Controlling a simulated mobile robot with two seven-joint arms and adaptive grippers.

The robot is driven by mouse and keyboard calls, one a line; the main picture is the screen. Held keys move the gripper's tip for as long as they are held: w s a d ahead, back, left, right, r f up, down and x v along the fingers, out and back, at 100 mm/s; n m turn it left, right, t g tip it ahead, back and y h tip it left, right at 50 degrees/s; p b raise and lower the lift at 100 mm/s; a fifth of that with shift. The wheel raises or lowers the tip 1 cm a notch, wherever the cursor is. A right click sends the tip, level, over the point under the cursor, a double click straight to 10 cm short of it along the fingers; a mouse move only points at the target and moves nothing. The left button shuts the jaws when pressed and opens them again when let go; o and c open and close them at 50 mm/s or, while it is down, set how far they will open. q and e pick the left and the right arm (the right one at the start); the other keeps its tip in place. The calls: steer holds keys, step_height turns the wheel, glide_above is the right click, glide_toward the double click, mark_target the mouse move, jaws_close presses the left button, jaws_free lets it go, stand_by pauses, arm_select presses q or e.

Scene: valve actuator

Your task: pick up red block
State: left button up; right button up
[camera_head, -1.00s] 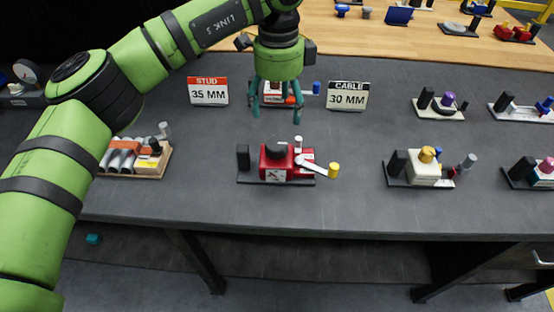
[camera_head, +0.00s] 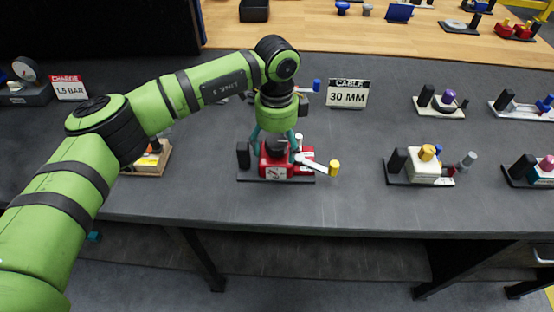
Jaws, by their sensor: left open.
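The red block (camera_head: 275,170) sits on a dark base plate near the front middle of the grey table. It has a black knob on top, a small white dial on its front and a white lever with a yellow end (camera_head: 334,168) reaching to the right. My left gripper (camera_head: 274,153) is open, pointing down over the block. Its teal fingers lie on either side of the black knob in the picture; I cannot tell whether they touch the block. My right gripper is not in view.
A black post (camera_head: 243,155) stands just left of the block. A 30 MM sign (camera_head: 348,94) stands behind to the right. A white device with a yellow knob (camera_head: 427,166) stands further right. The table's front strip is clear.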

arm_select(q)
jaws_close()
steer(key=shift+d+r, duration=0.1)
steer(key=shift+r, duration=0.05)
step_height(320, 180, up, 9)
steer(key=shift+f, duration=4.1)
